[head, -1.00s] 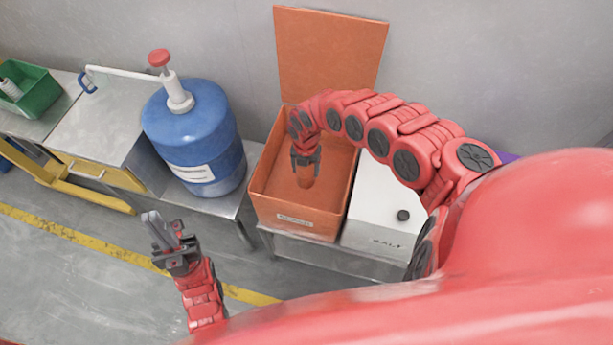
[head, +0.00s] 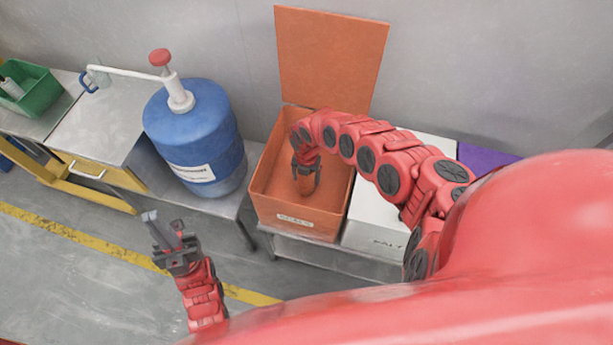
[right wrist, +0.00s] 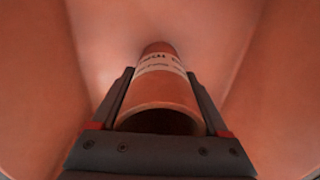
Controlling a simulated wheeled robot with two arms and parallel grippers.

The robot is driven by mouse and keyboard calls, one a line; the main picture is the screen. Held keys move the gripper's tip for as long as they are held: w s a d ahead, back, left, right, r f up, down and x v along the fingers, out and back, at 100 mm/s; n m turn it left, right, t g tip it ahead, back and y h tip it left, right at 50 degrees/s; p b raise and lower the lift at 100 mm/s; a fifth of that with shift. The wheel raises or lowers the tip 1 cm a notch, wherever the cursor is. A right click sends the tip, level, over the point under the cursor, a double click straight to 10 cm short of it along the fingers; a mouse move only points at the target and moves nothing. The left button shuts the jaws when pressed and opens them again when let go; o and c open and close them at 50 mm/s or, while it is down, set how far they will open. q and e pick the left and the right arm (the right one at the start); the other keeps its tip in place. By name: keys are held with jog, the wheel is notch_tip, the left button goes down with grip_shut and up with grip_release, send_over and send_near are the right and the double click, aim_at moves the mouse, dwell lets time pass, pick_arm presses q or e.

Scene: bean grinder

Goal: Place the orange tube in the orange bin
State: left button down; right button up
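The orange tube (right wrist: 160,85) with a pale printed label sits between the fingers of my right gripper (right wrist: 160,120) in the right wrist view, pointing away from the camera. In the head view my right gripper (head: 306,178) is inside the open orange bin (head: 296,222), shut on the tube (head: 306,187). Orange bin walls surround the tube in the right wrist view. I cannot tell whether the tube touches the bin floor. The bin's lid (head: 330,60) stands raised against the wall. My left gripper (head: 172,243) is open and empty over the floor at lower left.
A blue drum (head: 195,135) with a red-topped pump stands left of the bin. A white box (head: 372,222) marked SALT adjoins the bin's right side, with a purple thing (head: 485,157) beyond it. A green bin (head: 38,92) is at far left.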

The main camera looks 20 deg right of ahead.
jog(key=shift+o, duration=1.3)
jog(key=shift+r, duration=0.25)
jog(key=shift+w+r, duration=0.1)
jog(key=shift+r, duration=0.15)
notch_tip(320, 180, up, 11)
jog(key=p, duration=0.2)
jog(key=shift+r, duration=0.2)
